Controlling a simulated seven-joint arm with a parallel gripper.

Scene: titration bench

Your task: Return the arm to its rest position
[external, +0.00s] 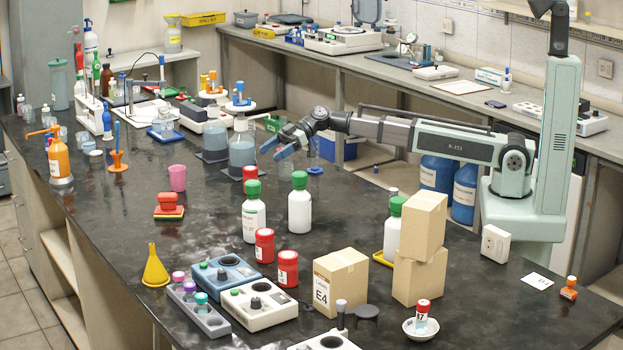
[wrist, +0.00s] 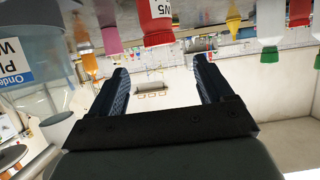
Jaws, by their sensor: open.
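My gripper (external: 279,147) is open and empty in the external view, held level above the far side of the black bench (external: 330,225). My arm reaches left from its column on the right. That view appears upside down, with a large labelled vessel (wrist: 30,75) close on the left.
White bottles with green caps (external: 299,205) stand in front of my arm. Stacked cardboard boxes (external: 420,245) stand on the right.

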